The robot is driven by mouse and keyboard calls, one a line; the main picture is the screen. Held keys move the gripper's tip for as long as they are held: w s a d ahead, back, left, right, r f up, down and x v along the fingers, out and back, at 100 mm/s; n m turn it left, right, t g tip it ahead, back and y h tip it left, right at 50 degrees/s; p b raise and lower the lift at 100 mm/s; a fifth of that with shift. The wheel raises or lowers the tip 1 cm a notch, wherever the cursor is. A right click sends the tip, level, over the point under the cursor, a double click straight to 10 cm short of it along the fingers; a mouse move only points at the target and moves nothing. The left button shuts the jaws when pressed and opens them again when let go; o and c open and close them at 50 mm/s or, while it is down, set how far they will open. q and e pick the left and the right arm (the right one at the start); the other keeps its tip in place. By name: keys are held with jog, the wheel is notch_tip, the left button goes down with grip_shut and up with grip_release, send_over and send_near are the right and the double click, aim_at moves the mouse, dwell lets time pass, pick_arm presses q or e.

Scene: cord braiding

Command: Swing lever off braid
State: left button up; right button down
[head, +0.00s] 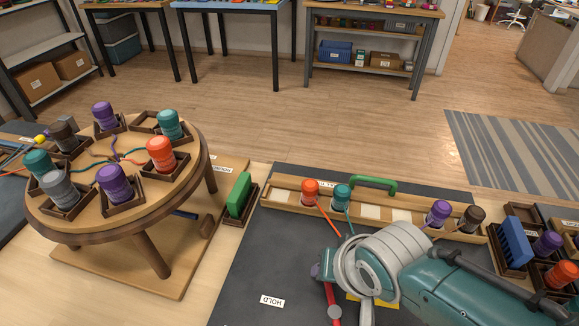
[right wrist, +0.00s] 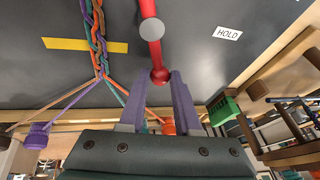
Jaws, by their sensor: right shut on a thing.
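The red lever (head: 329,294) stands over the dark mat. It also shows in the right wrist view (right wrist: 155,50), with a grey pivot cap and a round red knob (right wrist: 160,75). My right gripper (right wrist: 160,80) is shut on the knob, one finger on each side. The braid (right wrist: 97,38) of purple, orange and teal cords lies to the left of the lever in that view, with a visible gap between them. It crosses a yellow strip (right wrist: 60,44). In the head view my right arm hides the braid. My left gripper is not in view.
A wooden rack (head: 395,215) holds orange, teal, purple and brown bobbins behind my right arm. A HOLD label (head: 272,300) lies on the mat (head: 245,285). A round wooden stand (head: 95,222) with several bobbins is at left. A green block (head: 240,195) stands between stand and rack.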

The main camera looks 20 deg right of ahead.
jog(key=shift+d, duration=0.1)
dwell(0.4)
jog(key=c, duration=0.6)
grip_release()
jog(key=p+v, duration=0.6)
jog(key=v, duration=0.4)
